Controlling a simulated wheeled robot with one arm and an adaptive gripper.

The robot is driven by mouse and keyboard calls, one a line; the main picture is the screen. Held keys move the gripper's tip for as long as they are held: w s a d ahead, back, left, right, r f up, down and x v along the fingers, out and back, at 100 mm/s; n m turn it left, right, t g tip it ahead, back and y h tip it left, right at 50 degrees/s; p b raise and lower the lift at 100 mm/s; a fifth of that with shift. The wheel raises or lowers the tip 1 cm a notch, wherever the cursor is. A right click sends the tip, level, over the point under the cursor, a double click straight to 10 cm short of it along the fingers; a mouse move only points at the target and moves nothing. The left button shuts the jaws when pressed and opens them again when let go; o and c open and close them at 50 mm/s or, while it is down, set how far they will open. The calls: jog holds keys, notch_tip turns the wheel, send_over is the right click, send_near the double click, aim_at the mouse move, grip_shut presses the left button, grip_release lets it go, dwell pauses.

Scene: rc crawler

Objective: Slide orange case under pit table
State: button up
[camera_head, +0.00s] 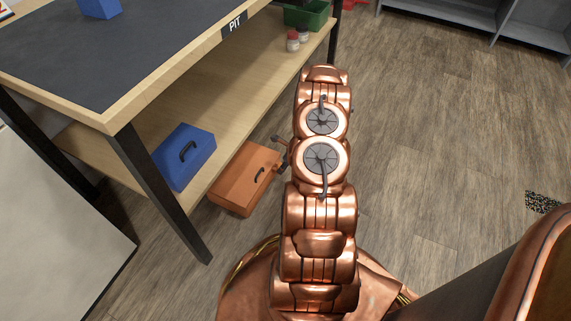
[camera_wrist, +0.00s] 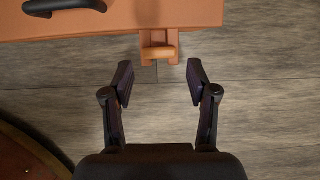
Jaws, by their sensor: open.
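The orange case (camera_head: 242,180) lies on the floor by the near side of the pit table (camera_head: 119,117), partly below its lower shelf. It has a dark handle on top. In the wrist view the orange case (camera_wrist: 120,15) fills the top edge, with a latch-like tab (camera_wrist: 160,45) on its side. My gripper (camera_wrist: 158,85) is open and empty, its two fingers apart just short of the tab, with floor between them. In the head view my gripper (camera_head: 281,152) is mostly hidden behind my copper arm, beside the case.
A blue case (camera_head: 186,155) stands on the table's lower shelf. Small jars (camera_head: 293,41) and a green bin (camera_head: 307,15) are at the shelf's far end. A black table leg (camera_head: 165,190) stands left of the orange case.

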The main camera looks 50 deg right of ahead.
jog(key=b+x, duration=0.2)
jog(key=x, duration=0.3)
jog(key=shift+w+f, duration=0.1)
jog(key=shift+f, duration=0.3)
jog(key=shift+w+a+f, duration=0.2)
jog(key=shift+w+f, duration=0.1)
jog(key=shift+f, duration=0.25)
grip_shut()
